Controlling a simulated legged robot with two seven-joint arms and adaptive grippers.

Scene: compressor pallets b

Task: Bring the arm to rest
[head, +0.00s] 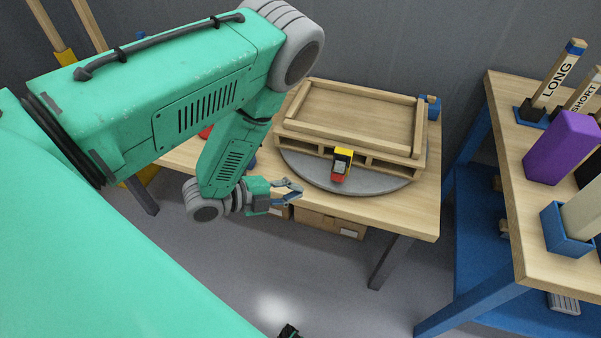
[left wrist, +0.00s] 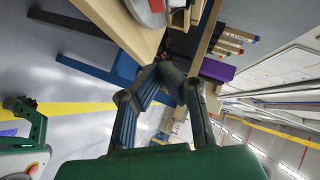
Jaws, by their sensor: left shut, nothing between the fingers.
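My left arm, teal with grey joints, reaches in from the left in the head view. Its gripper (head: 296,190) is shut and empty, in the air before the near edge of the wooden table (head: 408,215). It is apart from everything on the table. In the left wrist view the two dark fingers of the left gripper (left wrist: 172,72) come together at their tips with nothing between them.
A wooden pallet frame (head: 350,107) stands on a grey round plate (head: 312,173), with a red and yellow block (head: 341,164) at its front. On the right, another table (head: 500,110) holds a purple block (head: 562,147) and a blue holder (head: 566,232). Cardboard boxes (head: 330,222) sit below.

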